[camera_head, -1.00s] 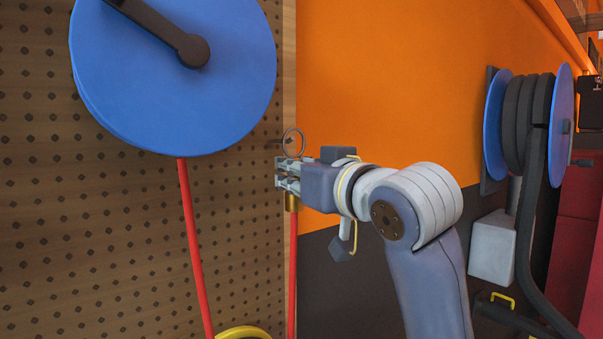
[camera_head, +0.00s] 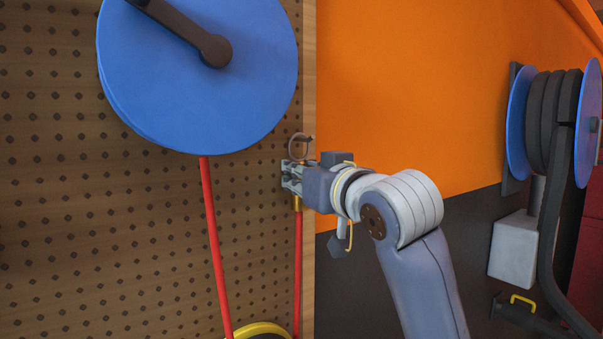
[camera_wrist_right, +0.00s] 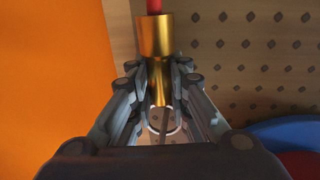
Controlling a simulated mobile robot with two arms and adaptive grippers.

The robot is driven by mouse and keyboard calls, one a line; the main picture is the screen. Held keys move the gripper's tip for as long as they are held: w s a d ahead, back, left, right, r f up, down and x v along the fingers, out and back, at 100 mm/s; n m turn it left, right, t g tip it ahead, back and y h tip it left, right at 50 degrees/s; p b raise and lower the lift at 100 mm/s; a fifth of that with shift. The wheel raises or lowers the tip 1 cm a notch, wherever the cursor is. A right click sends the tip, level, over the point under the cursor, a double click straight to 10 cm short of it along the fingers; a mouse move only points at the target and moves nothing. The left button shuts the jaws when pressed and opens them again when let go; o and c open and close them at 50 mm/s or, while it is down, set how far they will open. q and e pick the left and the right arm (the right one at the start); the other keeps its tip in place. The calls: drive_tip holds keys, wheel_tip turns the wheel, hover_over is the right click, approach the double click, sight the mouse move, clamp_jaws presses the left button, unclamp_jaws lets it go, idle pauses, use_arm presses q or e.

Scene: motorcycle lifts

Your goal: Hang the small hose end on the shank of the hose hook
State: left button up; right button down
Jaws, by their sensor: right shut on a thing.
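My right gripper (camera_head: 290,177) is shut on the small brass hose end (camera_head: 297,203) close to the pegboard's right edge. The brass fitting also shows between the fingers in the right wrist view (camera_wrist_right: 156,38). A thin metal ring (camera_head: 298,147) stands up above the fingers. The small dark hose hook (camera_head: 309,138) shows right beside the ring. In the wrist view a grey rod shows inside the ring (camera_wrist_right: 152,122); I cannot tell whether the ring is around the hook's shank or only in line with it. The left gripper is out of view.
The pegboard (camera_head: 60,220) carries a big blue reel (camera_head: 200,90), left of and above the gripper. A red hose (camera_head: 215,240) hangs from it over a yellow-and-black round piece (camera_head: 258,330). Another reel with dark hose (camera_head: 550,110) is on the orange wall at right.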

idle(0.4)
drive_tip(key=c, duration=1.4)
unclamp_jaws()
drive_tip(key=shift+d, duration=0.1)
drive_tip(key=shift+c, duration=0.2)
drive_tip(key=shift+s, duration=0.15)
